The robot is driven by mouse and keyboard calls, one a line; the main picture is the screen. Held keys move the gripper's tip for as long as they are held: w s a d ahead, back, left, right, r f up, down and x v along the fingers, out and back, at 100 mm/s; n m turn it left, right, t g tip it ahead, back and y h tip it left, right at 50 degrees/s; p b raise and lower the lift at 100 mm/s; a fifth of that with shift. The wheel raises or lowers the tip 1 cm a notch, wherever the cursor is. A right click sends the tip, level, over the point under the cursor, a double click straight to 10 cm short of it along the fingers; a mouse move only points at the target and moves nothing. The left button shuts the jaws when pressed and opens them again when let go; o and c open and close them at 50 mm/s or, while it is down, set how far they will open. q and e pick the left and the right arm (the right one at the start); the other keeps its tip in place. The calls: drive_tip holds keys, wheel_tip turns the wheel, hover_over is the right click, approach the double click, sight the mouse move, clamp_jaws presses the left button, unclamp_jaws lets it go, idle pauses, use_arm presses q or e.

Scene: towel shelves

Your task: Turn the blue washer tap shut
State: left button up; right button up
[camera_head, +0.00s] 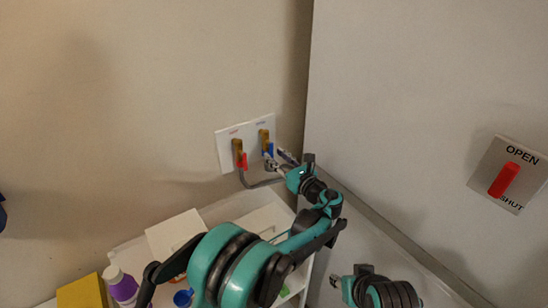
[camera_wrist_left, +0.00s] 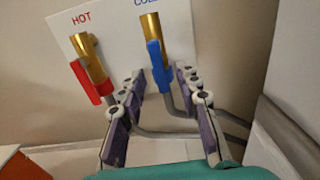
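The blue tap handle (camera_head: 269,149) is on a brass valve on the white wall plate (camera_head: 226,154). In the left wrist view the blue handle (camera_wrist_left: 157,66) hangs down along the brass body, below the COLD label. My left gripper (camera_head: 277,160) is at the blue tap. In the left wrist view its fingers (camera_wrist_left: 158,82) are open, one on each side of the handle's lower end, with gaps visible. I cannot tell how deep the handle sits between them. My right gripper (camera_head: 337,281) is low in the head view, away from the taps; its opening is unclear.
The red HOT tap handle (camera_wrist_left: 92,82) is close to the left of the blue one. Grey hoses (camera_wrist_left: 190,135) run below the taps. A shelf with a purple bottle (camera_head: 122,287) stands below. A red OPEN/SHUT switch (camera_head: 504,179) is on the right panel.

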use_arm(q)
drive_tip(key=shift+x, duration=0.8)
clamp_jaws()
drive_tip(key=shift+d, duration=0.1)
drive_tip(key=shift+w+d+r+n+p, duration=0.3)
drive_tip(key=shift+d+r+n+p, duration=0.15)
drive_tip(key=shift+n, duration=2.5)
drive_tip(key=shift+w+d+r+n+p, duration=0.3)
drive_tip(key=shift+r+n+p, duration=0.25)
drive_tip(key=shift+n, duration=2.45)
drive_tip(key=shift+w+d+r+n+p, duration=0.25)
drive_tip(key=shift+d+r+n+p, duration=0.25)
drive_tip(key=shift+n, duration=2.45)
